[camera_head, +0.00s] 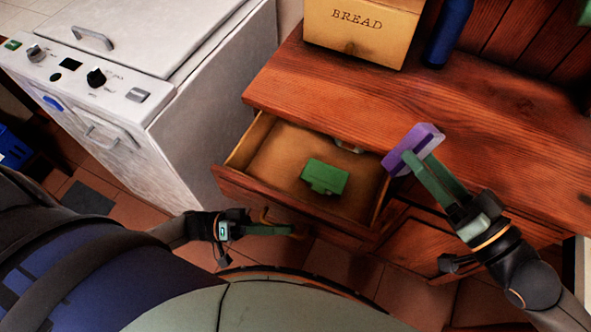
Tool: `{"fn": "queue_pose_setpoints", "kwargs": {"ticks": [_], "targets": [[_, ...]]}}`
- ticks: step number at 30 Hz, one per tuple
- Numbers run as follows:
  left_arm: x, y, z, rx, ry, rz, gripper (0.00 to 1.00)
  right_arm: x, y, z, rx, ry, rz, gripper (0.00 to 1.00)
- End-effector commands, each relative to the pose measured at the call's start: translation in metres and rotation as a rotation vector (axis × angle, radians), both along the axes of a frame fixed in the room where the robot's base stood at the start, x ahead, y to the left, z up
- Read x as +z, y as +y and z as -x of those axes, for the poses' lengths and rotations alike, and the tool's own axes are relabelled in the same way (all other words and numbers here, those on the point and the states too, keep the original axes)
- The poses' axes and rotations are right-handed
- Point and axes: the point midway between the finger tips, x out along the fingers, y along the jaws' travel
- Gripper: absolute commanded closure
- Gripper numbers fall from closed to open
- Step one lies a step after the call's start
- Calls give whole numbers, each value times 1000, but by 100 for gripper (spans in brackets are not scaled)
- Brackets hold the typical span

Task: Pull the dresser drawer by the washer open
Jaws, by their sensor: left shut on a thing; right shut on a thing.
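The dresser (480,135) has a dark reddish wood top, and its drawer (300,213) beside the washer (150,85) stands open. A green block-like object (324,176) lies inside the drawer, and a small pale item (348,147) shows partly under the top's edge. My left gripper (286,230) is at the drawer front, shut on the brass-coloured drawer handle (266,216), which is partly hidden. My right gripper (411,160) is shut on a purple block (428,135) by the front edge of the dresser top, right of the open drawer.
A yellow bread box (362,28) and a dark blue bottle (449,32) stand at the back of the dresser top. The middle of the top is clear. A blue crate (12,148) is at the far left.

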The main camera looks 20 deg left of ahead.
Motion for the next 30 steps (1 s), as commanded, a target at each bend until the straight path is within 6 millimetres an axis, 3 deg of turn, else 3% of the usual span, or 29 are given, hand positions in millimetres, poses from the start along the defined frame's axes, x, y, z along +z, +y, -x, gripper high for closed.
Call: {"fn": "queue_pose_setpoints", "kwargs": {"ticks": [6,19,20,21,27,30], "targets": [[1,1,17,1,-1,-1,100,7,0,0,0,0,0,78],[0,1,20,1,-1,-1,100,7,0,0,0,0,0,78],[0,1,20,1,-1,-1,83,7,0,0,0,0,0,78],[0,1,20,1,-1,-1,79,7,0,0,0,0,0,78],[0,1,20,0,-1,0,56,7,0,0,0,0,0,78],[0,1,20,0,-1,0,56,7,0,0,0,0,0,78]]}}
